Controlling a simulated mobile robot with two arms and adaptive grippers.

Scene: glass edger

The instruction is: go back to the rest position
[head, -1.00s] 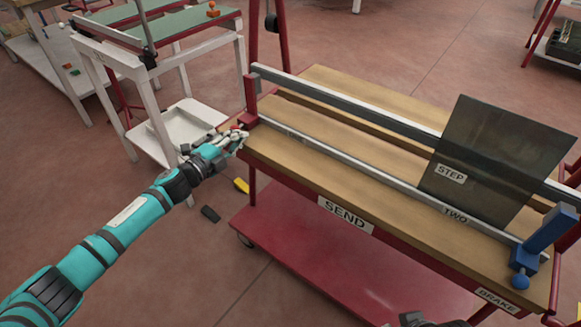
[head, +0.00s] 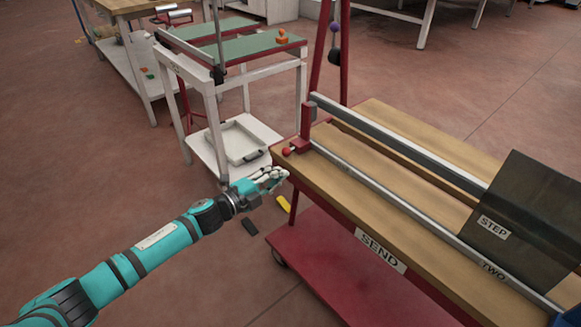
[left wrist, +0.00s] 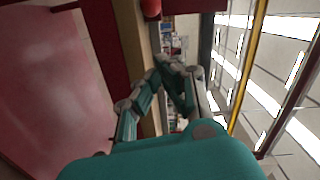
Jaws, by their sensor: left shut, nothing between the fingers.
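My left gripper (head: 284,174) is shut and empty, just off the left end of the wooden-topped edger table (head: 345,165). It is slightly below and in front of the red knob (head: 287,151) at the table's corner, with a small gap seeming to show between them. In the left wrist view its fingers (left wrist: 160,72) come together with nothing between them, and the red knob (left wrist: 151,8) is at the top edge. My right gripper is out of view.
A dark glass sheet (head: 530,205) leans on the table's rail at right. A white stand (head: 210,100) holds a tray (head: 240,145) on its lower shelf. The floor at lower left is clear apart from my arm.

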